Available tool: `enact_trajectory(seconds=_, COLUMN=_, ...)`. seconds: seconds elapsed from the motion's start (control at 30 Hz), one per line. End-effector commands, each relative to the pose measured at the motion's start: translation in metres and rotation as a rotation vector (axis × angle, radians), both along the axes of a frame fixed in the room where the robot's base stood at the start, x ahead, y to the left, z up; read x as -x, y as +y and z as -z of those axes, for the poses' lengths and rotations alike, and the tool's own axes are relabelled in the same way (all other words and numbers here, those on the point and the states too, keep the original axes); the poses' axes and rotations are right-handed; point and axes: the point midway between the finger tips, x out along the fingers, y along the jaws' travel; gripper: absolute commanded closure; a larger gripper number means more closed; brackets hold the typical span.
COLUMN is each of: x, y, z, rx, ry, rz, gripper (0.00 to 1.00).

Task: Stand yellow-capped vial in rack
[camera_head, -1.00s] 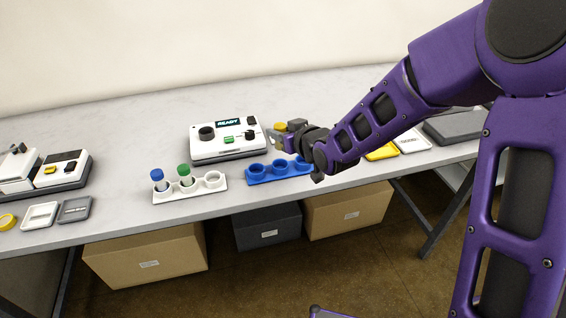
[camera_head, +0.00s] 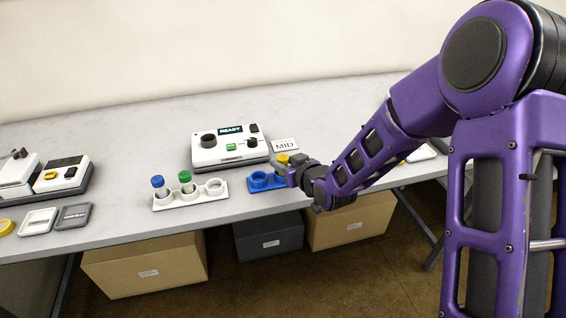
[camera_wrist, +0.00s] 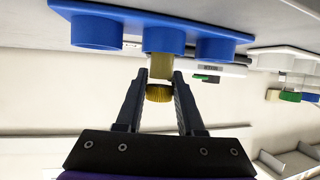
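The yellow-capped vial (camera_head: 283,159) is upright at the middle ring of the blue rack (camera_head: 256,190). In the wrist view, its ribbed yellow cap (camera_wrist: 159,92) is between my two fingers, and its body meets the middle ring of the blue rack (camera_wrist: 97,32). I cannot tell how deep it sits in the ring. My gripper (camera_head: 291,171) reaches in from the right, and its fingers (camera_wrist: 160,82) close in on both sides of the vial, seemingly touching the cap. My gripper hides the right end of the rack in the head view.
A white rack (camera_head: 182,201) to the left holds a blue-capped vial (camera_head: 158,182) and a green-capped vial (camera_head: 185,177); its right ring is empty. A white instrument reading READY (camera_head: 230,152) and a MID label (camera_head: 285,145) stand behind. The bench's front edge is close.

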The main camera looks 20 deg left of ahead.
Motion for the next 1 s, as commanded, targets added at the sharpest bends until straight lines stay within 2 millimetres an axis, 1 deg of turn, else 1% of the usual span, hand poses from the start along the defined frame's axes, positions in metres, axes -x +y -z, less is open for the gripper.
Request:
enact_trajectory(seconds=0.03, x=0.0, y=0.0, z=0.0, rx=0.0, ry=0.0, rz=0.0, gripper=0.54)
enact_trajectory(seconds=0.13, x=0.0, y=0.0, z=0.0, rx=0.0, ry=0.0, rz=0.0, gripper=0.36)
enact_trajectory(seconds=0.17, x=0.0, y=0.0, z=0.0, rx=0.0, ry=0.0, rz=0.0, gripper=0.33)
enact_trajectory(seconds=0.43, x=0.0, y=0.0, z=-0.001, rx=0.0, ry=0.0, rz=0.0, gripper=0.33)
enact_trajectory(seconds=0.57, x=0.0, y=0.0, z=-0.007, rx=0.0, ry=0.0, rz=0.0, gripper=0.33)
enact_trajectory(seconds=0.67, x=0.011, y=-0.012, z=-0.012, rx=0.001, ry=-0.002, rz=0.001, gripper=0.33)
enact_trajectory(seconds=1.0, x=0.059, y=-0.059, z=-0.04, rx=0.001, ry=-0.003, rz=0.001, gripper=0.33)
